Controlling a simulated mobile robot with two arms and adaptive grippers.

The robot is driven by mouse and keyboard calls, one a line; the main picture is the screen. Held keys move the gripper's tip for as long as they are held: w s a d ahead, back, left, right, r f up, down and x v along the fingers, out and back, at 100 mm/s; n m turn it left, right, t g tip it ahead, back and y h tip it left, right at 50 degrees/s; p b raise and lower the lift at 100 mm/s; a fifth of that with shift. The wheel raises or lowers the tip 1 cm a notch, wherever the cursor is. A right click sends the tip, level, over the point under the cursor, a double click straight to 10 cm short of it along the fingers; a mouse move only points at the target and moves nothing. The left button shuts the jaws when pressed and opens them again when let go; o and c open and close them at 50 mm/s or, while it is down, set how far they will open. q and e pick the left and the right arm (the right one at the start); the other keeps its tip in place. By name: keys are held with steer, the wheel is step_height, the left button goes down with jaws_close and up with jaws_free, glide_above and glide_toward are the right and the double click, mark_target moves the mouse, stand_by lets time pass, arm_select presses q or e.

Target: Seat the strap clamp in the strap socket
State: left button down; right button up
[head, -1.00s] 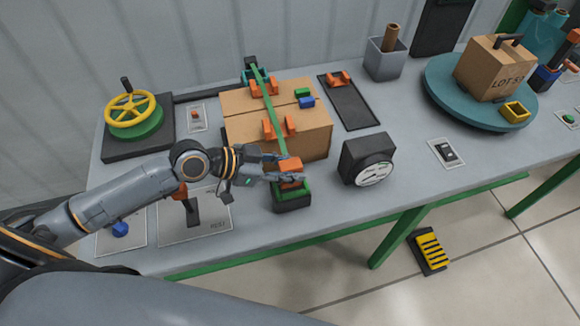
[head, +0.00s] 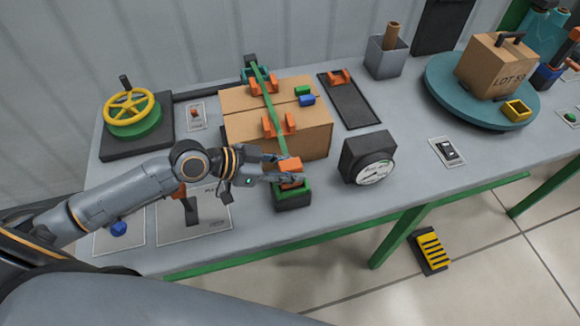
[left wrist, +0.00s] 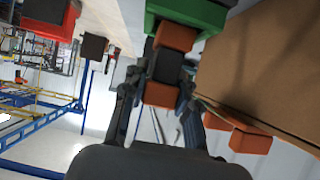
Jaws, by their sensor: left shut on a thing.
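The orange strap clamp (head: 290,165) is at the near end of the green strap (head: 270,108), which runs over the cardboard box (head: 312,120). My left gripper (head: 288,176) is shut on the clamp, which also shows between the fingers in the left wrist view (left wrist: 160,95). The strap socket, a black block with a green top (head: 292,197), stands directly under the gripper at the table's front. Its green part shows at the top of the left wrist view (left wrist: 190,14). The fingers hide the contact, so I cannot tell whether the clamp is inside it. My right gripper is out of view.
A black gauge (head: 367,158) stands right of the socket. Orange strap guides (head: 278,126) sit on the box. A yellow handwheel (head: 131,107) is at the left, a teal turntable (head: 450,100) at the right. The table front between socket and gauge is clear.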

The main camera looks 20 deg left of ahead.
arm_select(q)
steer(key=shift+f+b, duration=0.65)
steer(key=shift+f, duration=0.15)
steer(key=c, duration=1)
jaws_free()
steer(key=shift+o, duration=0.2)
steer(key=v, duration=1.2)
